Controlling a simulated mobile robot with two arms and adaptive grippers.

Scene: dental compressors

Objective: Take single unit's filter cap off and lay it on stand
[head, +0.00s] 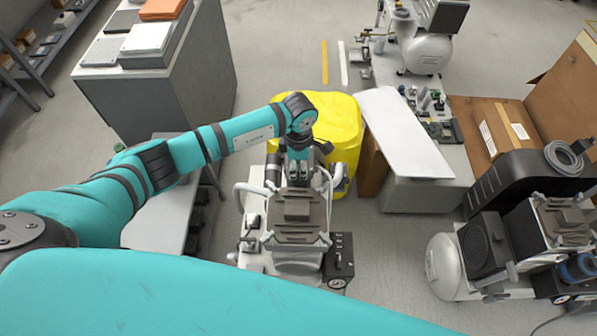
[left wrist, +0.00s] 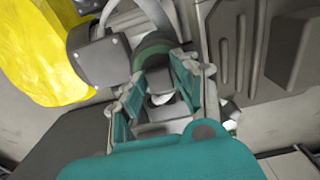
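The compressor unit (head: 295,245) below my left arm has a dark ribbed top and pale hoses. My left gripper (head: 298,172) points down at its far end and hides that part in the head view. In the left wrist view, my left gripper's fingers (left wrist: 155,85) are spread apart. A dark round part with a green band (left wrist: 153,48), perhaps the filter cap, sits at the fingertips; I cannot tell whether they touch it. A low white-topped table (head: 150,232) stands left of the unit and may be the stand. My right gripper is out of view.
A grey cabinet (head: 165,95) stands at the back left. A white board (head: 402,130) lies on a box to the right. Another compressor (head: 500,245) stands at the right, with clear floor between.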

